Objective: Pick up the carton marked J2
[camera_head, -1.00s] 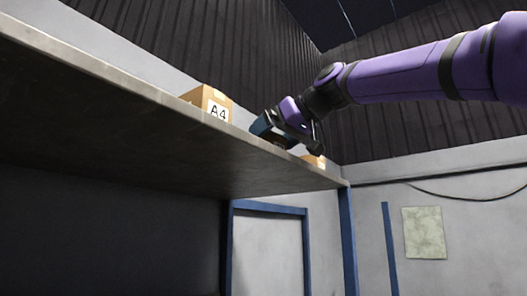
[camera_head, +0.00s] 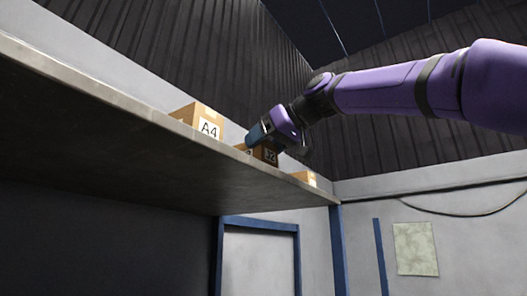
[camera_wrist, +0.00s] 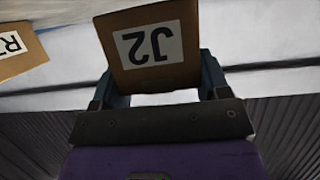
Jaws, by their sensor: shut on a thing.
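The carton marked J2 (camera_wrist: 180,66) is a brown box with a white label, upside down in the wrist view. It sits between the two fingers of my gripper (camera_wrist: 157,76), which is shut on it. In the head view the J2 carton (camera_head: 270,156) shows in shade by the shelf's front edge, partly covered by my gripper (camera_head: 262,141). I cannot tell whether its base touches the shelf.
The long shelf (camera_head: 120,112) runs from upper left to right, seen from below. A carton marked A4 (camera_head: 207,129) stands left of J2. Another carton (camera_head: 304,178) stands to the right; a carton with a cut-off label (camera_wrist: 20,52) shows in the wrist view.

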